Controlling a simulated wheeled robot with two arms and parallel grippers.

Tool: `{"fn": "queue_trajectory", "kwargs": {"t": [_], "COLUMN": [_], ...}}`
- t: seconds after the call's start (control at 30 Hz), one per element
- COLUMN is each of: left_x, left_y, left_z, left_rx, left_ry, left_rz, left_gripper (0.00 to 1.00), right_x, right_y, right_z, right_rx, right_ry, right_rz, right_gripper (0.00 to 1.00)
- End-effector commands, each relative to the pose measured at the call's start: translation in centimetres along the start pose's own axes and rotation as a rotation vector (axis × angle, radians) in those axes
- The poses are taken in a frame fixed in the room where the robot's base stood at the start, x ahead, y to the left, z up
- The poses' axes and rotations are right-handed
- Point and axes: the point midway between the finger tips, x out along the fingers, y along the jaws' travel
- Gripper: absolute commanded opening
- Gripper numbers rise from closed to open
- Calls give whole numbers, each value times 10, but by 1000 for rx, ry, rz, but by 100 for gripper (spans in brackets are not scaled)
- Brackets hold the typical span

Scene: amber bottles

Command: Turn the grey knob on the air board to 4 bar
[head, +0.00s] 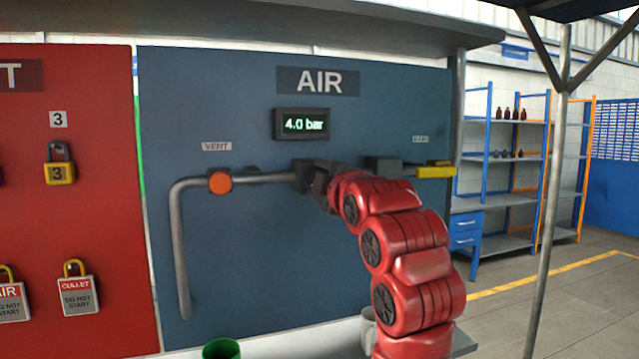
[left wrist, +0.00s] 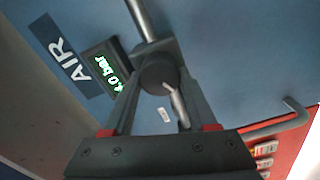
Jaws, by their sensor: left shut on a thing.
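The blue air board (head: 240,270) carries a dark display (head: 302,124) that reads 4.0 bar in green. The reading also shows, tilted, in the left wrist view (left wrist: 108,72). The grey knob (left wrist: 157,72) sits on the pipe below the display, with a pale mark on its face. My left gripper (head: 310,178) is at the knob in the head view and largely hides it there. In the left wrist view its two fingers lie on either side of the knob, shut on it. My right gripper is in neither view.
An orange vent knob (head: 220,182) is on the pipe to the left, and a yellow main handle (head: 436,172) is to the right. A red board (head: 100,230) with padlocks stands at the left. A green cup (head: 221,348) and a pale mug (head: 368,328) are below.

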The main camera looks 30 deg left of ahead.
Motion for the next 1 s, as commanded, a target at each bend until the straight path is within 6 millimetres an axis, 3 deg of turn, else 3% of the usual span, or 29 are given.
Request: {"fn": "queue_trajectory", "kwargs": {"t": [0.6, 0.63, 0.77, 1.0], "left_x": [0, 0, 0, 0], "left_y": [-2, -2, -2, -1], "left_z": [0, 0, 0, 0], "left_rx": [-36, -36, -37, -37], "left_ry": [1, 1, 0, 0], "left_rz": [-4, -4, -3, -1], "left_gripper": [2, 63, 87, 88], "right_x": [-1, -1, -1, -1], "right_y": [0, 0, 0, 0], "right_z": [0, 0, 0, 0], "right_rx": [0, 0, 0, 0], "right_ry": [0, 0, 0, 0], "right_rz": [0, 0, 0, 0], "right_gripper": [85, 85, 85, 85]}}
